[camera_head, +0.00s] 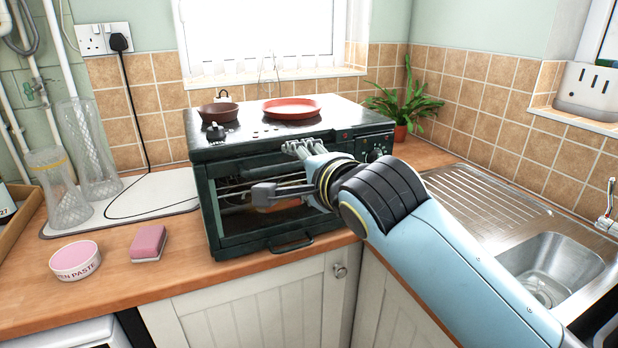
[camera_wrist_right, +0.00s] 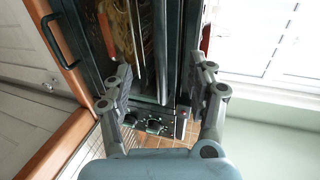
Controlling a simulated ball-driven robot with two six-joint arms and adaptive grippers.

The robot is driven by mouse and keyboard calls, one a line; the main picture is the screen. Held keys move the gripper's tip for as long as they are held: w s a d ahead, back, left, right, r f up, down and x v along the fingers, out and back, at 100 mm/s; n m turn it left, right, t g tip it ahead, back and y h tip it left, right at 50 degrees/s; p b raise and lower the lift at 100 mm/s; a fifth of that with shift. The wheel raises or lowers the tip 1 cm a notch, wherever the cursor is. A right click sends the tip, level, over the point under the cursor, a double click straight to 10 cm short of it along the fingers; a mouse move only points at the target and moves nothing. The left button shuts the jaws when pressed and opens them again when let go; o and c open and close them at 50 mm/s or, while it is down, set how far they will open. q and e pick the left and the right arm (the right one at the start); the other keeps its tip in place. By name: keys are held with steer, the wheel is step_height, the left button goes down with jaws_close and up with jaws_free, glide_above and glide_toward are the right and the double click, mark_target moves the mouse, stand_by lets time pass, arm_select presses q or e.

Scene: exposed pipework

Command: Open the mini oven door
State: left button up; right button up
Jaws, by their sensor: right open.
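The mini oven (camera_head: 222,150) stands on the wooden counter, a dark box with a glazed front. Wire racks show behind the front, and the door looks shut, though my arm hides part of it. My left gripper is out of view.
A brown bowl (camera_head: 218,112) and a red plate (camera_head: 291,107) sit on the oven top. A pink sponge (camera_head: 148,243) and a tub (camera_head: 75,261) lie left on the counter. The sink (camera_head: 550,262) is right, a plant (camera_head: 402,100) behind.

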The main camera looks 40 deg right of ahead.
mark_target(293, 167)
steer(key=shift+b+x, duration=0.5)
steer(key=shift+x, duration=1.85)
steer(key=shift+c, duration=0.3)
jaws_close()
steer(key=s+a+f+b, duration=0.1)
steer(key=s+f+b, duration=0.1)
steer(key=s, duration=0.5)
steer(key=shift+s+a+f, duration=0.3)
steer(key=shift+f, duration=0.6)
